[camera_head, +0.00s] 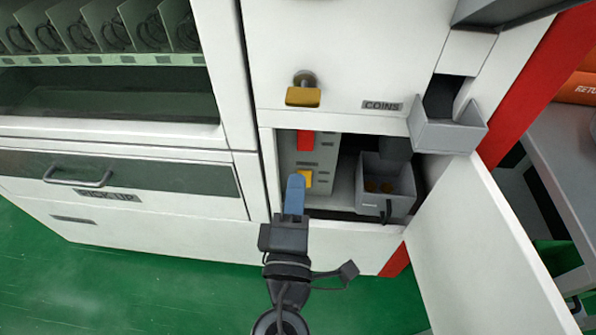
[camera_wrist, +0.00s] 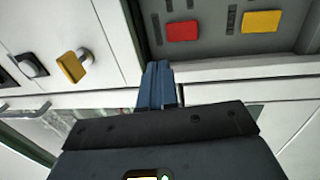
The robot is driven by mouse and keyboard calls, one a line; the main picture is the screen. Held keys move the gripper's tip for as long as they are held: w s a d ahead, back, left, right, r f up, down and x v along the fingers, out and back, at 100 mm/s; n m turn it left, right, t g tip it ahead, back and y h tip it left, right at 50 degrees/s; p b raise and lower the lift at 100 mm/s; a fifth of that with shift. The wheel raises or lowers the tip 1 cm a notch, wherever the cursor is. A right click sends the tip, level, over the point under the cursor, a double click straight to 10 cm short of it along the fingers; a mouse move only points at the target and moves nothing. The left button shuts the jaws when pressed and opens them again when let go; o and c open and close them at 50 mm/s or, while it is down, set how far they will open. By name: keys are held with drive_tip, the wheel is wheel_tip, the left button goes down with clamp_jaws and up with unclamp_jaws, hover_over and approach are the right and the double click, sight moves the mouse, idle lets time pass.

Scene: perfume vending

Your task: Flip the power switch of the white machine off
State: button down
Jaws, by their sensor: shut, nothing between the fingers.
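The white machine (camera_head: 350,45) has an open lower compartment. Inside on its left is a grey control panel (camera_head: 323,158) with a red switch (camera_head: 305,141) above a yellow switch (camera_head: 305,180). In the wrist view the red switch (camera_wrist: 182,31) and yellow switch (camera_wrist: 262,21) lie beyond my gripper. My gripper (camera_head: 295,180) has blue fingers, shut and empty, in front of the panel. In the head view it overlaps the yellow switch's left edge; contact cannot be told. The wrist view also shows its fingers (camera_wrist: 158,78).
The compartment door (camera_head: 480,240) stands open on the right. A grey coin box (camera_head: 400,190) sits beside the panel. A yellow-handled knob (camera_head: 303,97) juts out above the opening, and a grey coin tray (camera_head: 445,132) sticks out at the upper right. Green floor (camera_head: 120,285) is clear.

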drive_tip(key=shift+s+r, duration=0.2)
drive_tip(key=shift+s, duration=1.4)
drive_tip(key=s+d+f+m+g+y+p, duration=0.1)
drive_tip(key=s+d+f+m+g+p, duration=0.2)
drive_tip(key=s+d, duration=0.4)
drive_tip(key=s+d+f+m+g+y+p, duration=0.1)
drive_tip(key=s+d+f+m+g+p, duration=0.15)
drive_tip(key=s+d, duration=0.45)
drive_tip(key=s+d+r+m+p, duration=0.2)
drive_tip(key=s+d+r+m, duration=0.1)
drive_tip(key=r, duration=0.3)
drive_tip(key=s+d+r+m+h+p, duration=0.1)
drive_tip(key=s+d+r+m+p, duration=0.1)
drive_tip(key=s+r+m, duration=0.3)
drive_tip(key=s+d+r+m+t+p, duration=0.1)
drive_tip(key=s+d+r+m+p, duration=0.1)
drive_tip(key=s+d+r+m, duration=0.2)
wheel_tip(320, 180, up, 4)
drive_tip(key=shift+s+d+r, duration=0.2)
drive_tip(key=shift+s+d, duration=0.05)
drive_tip(key=shift+s, duration=0.95)
